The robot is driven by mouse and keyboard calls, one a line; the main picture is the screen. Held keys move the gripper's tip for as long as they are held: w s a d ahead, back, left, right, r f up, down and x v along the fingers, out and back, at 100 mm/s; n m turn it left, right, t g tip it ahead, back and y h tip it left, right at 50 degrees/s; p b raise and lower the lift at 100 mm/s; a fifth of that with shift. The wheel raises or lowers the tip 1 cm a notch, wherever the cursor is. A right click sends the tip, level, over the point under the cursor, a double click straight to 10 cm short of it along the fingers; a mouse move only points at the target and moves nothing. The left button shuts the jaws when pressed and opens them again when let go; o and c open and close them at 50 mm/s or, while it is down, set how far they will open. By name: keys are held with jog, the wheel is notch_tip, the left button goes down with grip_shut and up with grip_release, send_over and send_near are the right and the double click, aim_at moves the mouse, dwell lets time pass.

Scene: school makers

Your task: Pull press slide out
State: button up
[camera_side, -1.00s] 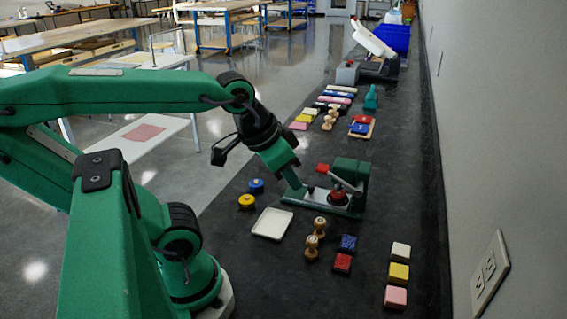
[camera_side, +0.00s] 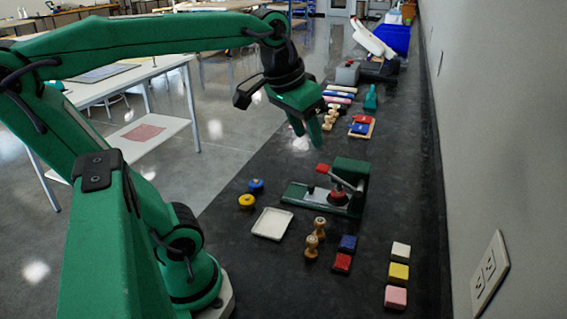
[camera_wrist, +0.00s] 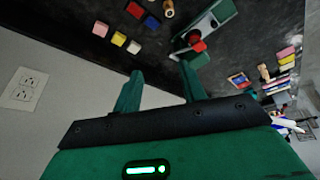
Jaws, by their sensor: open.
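The small green press (camera_side: 350,180) stands on the dark counter, with a red-tipped lever (camera_side: 323,168). Its slide (camera_side: 300,194), a flat green and grey plate low at the base, reaches out to the left from under the press head. In the wrist view the press (camera_wrist: 213,20) is at the top right, with its red knob (camera_wrist: 199,46) nearest to me. My gripper (camera_side: 308,138) is open and empty, above and behind the press, apart from it. In the wrist view my two fingers (camera_wrist: 160,75) stand apart with nothing between them.
Blue and yellow round pots (camera_side: 256,186) and a white tray (camera_side: 272,223) lie left and in front of the press. Wooden stamps (camera_side: 312,240) and coloured blocks (camera_side: 399,272) are in front. More stamps and pads (camera_side: 360,127) lie farther back. A wall borders the right.

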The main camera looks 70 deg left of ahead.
jog(key=w+a+r+n+g, duration=0.1)
jog(key=w+a+n+g, duration=0.15)
jog(key=w+a, duration=0.55)
jog(key=n+g, duration=0.2)
jog(key=n, duration=0.3)
send_over(311, 186)
jog(key=shift+m+h, duration=0.25)
jog(key=shift+h, duration=0.05)
notch_tip(311, 186, down, 22)
jog(key=shift+a+f, duration=0.1)
jog(key=shift+f, duration=0.15)
jog(key=shift+f, duration=0.1)
jog(key=shift+f, duration=3.75)
grip_shut()
